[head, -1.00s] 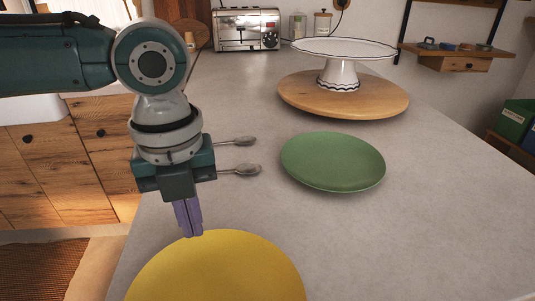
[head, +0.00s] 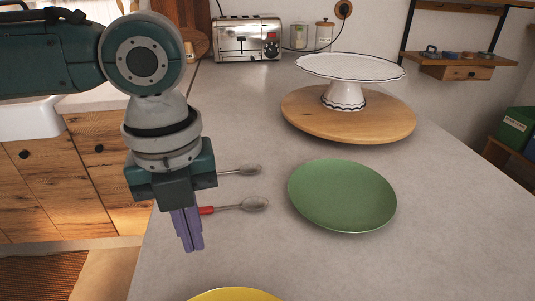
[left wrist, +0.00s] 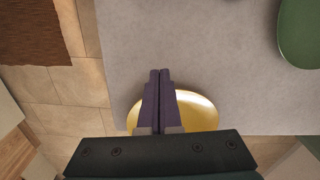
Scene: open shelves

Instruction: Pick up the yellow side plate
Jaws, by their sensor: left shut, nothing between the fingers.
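The yellow side plate (head: 236,295) shows only its far rim at the bottom edge of the head view. In the left wrist view the yellow plate (left wrist: 200,112) lies on the counter near its edge, partly hidden behind my fingers. My left gripper (head: 192,248) points down with its purple fingers together and empty. In the left wrist view the fingertips (left wrist: 160,72) overlap the plate's middle and reach past its rim; I cannot tell the height between them. My right gripper is in neither view.
A green plate (head: 343,196) lies to the right on the grey counter (head: 420,255). Two spoons (head: 252,204) lie beside my left gripper, one with a red handle. A white cake stand (head: 345,92) on a round wooden board (head: 300,117) and a toaster (head: 246,38) stand farther back.

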